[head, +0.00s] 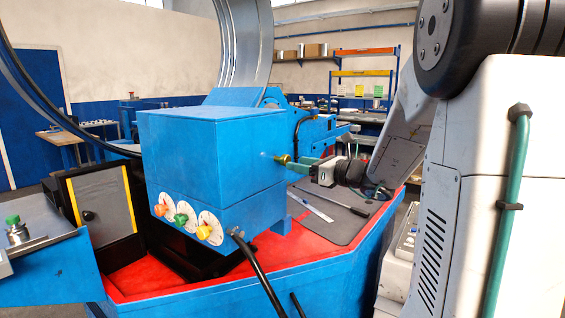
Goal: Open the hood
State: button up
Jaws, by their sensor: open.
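The hood appears to be the blue box-shaped cover (205,140) in the middle of the head view, and it looks closed. A small brass knob (283,159) sticks out of its right side. My gripper (294,166) comes in from the right, with green fingers level with the knob. The fingertips are at or very close to the knob. The fingers are open, and I cannot tell whether they touch the knob or have it between them.
Three coloured dials (182,218) sit on the front below the cover. A black cable (258,272) runs down from it. A ruler (312,207) and a rod-like tool (347,203) lie on a grey mat (345,228). A large metal duct ring (243,45) rises behind.

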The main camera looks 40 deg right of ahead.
aim_at(286, 161)
jog(key=shift+x, duration=2.8)
jog(key=shift+a, duration=0.1)
